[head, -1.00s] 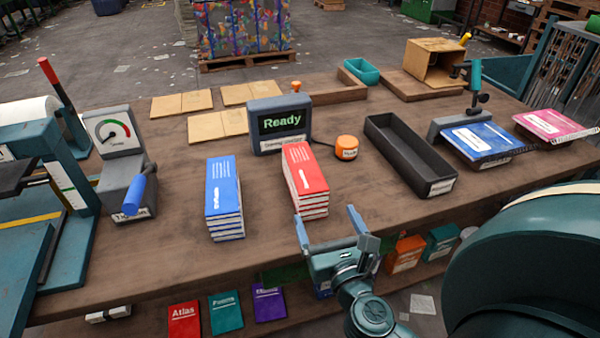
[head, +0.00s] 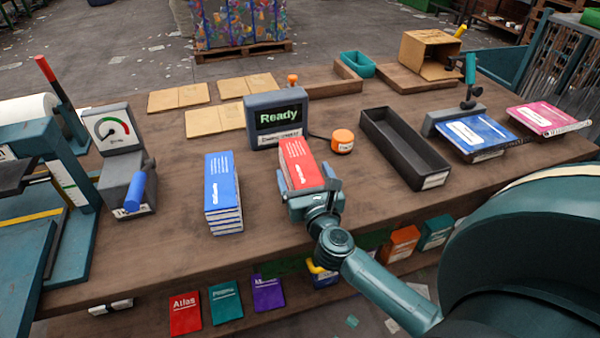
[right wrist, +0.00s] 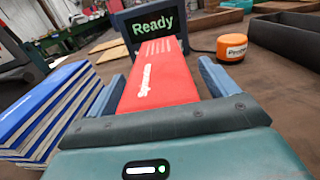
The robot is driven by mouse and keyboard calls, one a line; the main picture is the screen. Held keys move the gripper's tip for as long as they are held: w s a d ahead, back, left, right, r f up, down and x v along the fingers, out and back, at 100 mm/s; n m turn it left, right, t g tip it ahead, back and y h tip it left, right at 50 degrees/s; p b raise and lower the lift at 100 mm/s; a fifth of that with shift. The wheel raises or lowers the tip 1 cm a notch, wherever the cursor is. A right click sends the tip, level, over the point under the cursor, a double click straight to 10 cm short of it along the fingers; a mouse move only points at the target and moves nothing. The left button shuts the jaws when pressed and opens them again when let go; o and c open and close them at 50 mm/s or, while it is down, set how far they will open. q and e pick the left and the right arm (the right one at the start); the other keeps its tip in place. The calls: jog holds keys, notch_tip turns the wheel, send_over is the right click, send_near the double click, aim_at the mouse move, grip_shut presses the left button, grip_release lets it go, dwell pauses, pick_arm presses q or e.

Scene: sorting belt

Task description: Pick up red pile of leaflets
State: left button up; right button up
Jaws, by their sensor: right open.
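The red pile of leaflets (head: 300,160) stands on the bench in front of the "Ready" display. My right gripper (head: 312,188) is at the near end of the pile and hides its lower front in the head view. In the right wrist view the red pile (right wrist: 160,75) lies between the two open fingers of the gripper (right wrist: 158,95), with one finger on each side. A gap shows on the left side; whether the right finger touches is hard to tell. My left gripper is not in view.
A blue pile (head: 222,195) stands left of the red one. The display (head: 278,118) is right behind. An orange round device (head: 342,141) and a black tray (head: 405,150) are to the right. A grey lever device (head: 130,180) stands left.

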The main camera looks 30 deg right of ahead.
jog(key=shift+c, duration=0.3)
jog(key=c, duration=1.3)
jog(key=shift+r, duration=0.1)
jog(key=shift+c, duration=0.3)
